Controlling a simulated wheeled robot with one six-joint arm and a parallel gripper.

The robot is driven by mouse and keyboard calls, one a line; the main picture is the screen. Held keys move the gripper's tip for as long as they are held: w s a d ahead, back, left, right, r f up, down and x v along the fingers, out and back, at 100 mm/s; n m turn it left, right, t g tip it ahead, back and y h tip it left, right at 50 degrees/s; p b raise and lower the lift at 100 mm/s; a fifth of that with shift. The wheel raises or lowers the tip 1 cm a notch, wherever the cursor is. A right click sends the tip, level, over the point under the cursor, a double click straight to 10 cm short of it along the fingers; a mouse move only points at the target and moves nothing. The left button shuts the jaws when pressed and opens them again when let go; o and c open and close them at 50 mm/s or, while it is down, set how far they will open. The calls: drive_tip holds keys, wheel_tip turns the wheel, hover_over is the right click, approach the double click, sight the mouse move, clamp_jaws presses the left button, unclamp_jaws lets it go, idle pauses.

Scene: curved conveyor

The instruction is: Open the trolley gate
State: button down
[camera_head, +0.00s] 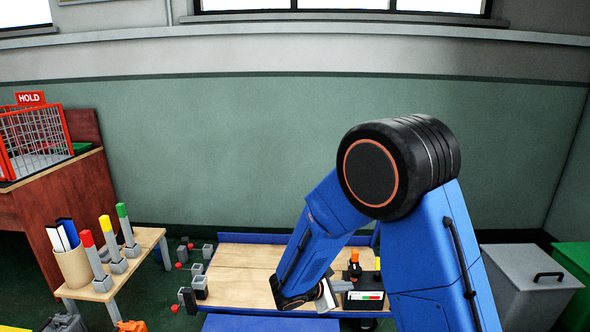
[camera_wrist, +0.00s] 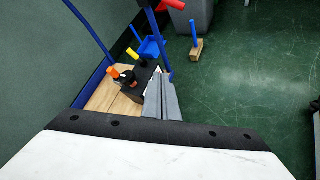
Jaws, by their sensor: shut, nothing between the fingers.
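The trolley (camera_head: 235,287) has a wooden deck with blue edges and stands low in front of the green wall. In the wrist view a corner of its deck (camera_wrist: 103,98) shows between blue bars. I cannot tell for sure which part is the gate. My gripper (camera_wrist: 163,97) is shut and empty, its grey fingers pointing towards the post; in the head view it (camera_head: 327,297) is partly hidden by my arm.
A dark box (camera_head: 364,299) with orange and yellow knobs sits on the deck's right side. A side table (camera_head: 146,238) with coloured-topped blocks stands left. A grey bin (camera_head: 527,280) and a green bin stand right.

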drive_tip(key=s+d+r+m+g+y, duration=0.3)
drive_tip(key=s+d+r+m+g, duration=0.2)
drive_tip(key=s+d+r+m, duration=0.75)
drive_tip(key=s+r+m+t+y, duration=0.1)
drive_tip(key=s+r+m+y, duration=0.2)
drive_tip(key=s, duration=0.7)
drive_tip(key=s+r+m+t+y, duration=0.1)
drive_tip(key=s+r+m+y, duration=0.2)
drive_tip(key=s, duration=0.8)
drive_tip(key=shift+d+r+y, duration=0.3)
drive_tip(key=shift+r, duration=0.3)
drive_tip(key=c, duration=2)
unclamp_jaws()
drive_tip(key=shift+s+t, duration=0.15)
drive_tip(key=shift+t, duration=0.15)
drive_tip(key=shift+c, duration=0.2)
